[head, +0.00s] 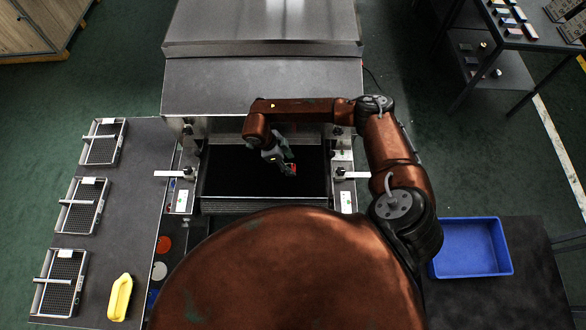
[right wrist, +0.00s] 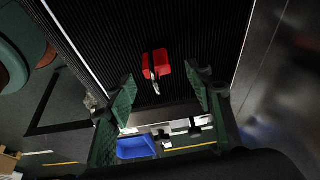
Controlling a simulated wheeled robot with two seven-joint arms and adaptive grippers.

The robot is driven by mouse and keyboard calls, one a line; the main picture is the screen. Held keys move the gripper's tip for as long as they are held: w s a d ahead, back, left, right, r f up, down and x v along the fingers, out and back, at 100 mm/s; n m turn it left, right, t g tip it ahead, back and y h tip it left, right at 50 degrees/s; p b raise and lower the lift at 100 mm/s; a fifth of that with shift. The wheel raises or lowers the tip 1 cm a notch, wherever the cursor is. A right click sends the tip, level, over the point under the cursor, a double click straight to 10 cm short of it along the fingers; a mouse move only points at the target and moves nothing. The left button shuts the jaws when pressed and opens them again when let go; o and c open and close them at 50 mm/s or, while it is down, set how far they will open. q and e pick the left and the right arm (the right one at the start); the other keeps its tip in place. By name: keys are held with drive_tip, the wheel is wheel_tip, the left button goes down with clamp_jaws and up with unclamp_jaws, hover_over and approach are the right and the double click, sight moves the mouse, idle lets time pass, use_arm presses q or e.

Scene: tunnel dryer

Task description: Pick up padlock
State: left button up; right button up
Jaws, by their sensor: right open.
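The padlock (right wrist: 163,67) has a red body and a silver shackle. In the right wrist view it lies on the black ribbed belt (right wrist: 200,40), ahead of my right gripper (right wrist: 160,92). The two green-padded fingers are spread apart, with the padlock between their lines but beyond the tips. In the head view my right gripper (head: 284,158) is over the dark belt (head: 235,180) at the dryer's mouth. A small red part of the padlock (head: 293,168) shows beside the fingertips; the rest is hidden by the gripper. My left gripper is not in view.
The metal dryer housing (head: 260,85) stands behind the belt, with brackets on both sides. A left table (head: 130,210) holds several wire trays and a yellow boat-shaped item (head: 120,298). An empty blue bin (head: 470,247) stands on a dark table at right.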

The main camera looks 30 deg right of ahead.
sight(293, 168)
drive_tip(key=x, duration=0.4)
drive_tip(key=shift+s+a+f+p, duration=0.15)
drive_tip(key=shift+f+p, duration=0.05)
drive_tip(key=shift+p, duration=0.15)
drive_tip(key=shift+c, duration=0.7)
drive_tip(key=c, duration=1.1)
